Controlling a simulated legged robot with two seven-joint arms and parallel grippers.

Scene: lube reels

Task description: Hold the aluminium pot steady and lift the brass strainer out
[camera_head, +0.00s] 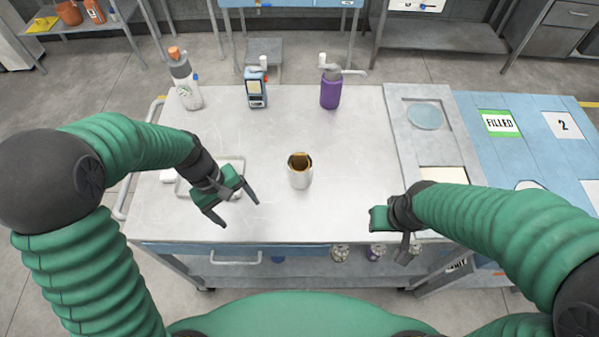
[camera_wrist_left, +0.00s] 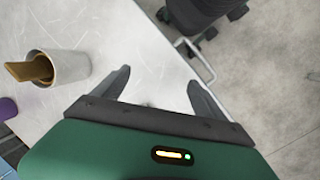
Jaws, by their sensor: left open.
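The aluminium pot (camera_head: 300,181) stands upright near the middle of the grey worktop. The brass strainer (camera_head: 299,161) sits inside it, with its golden-brown part showing at the mouth. In the left wrist view the pot (camera_wrist_left: 71,67) is at the upper left, and a flat brass part of the strainer (camera_wrist_left: 22,71) sticks out over the rim. My left gripper (camera_head: 241,214) is open and empty, to the left of the pot and apart from it. My right gripper (camera_head: 404,250) is right of the pot, near the front edge; its fingers are mostly hidden.
A white-grey bottle (camera_head: 187,86), a blue container (camera_head: 255,88) and a purple bottle (camera_head: 330,90) stand along the back edge. A shallow tray (camera_head: 232,162) lies behind my left gripper. A blue side table (camera_head: 520,150) adjoins on the right. The worktop around the pot is clear.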

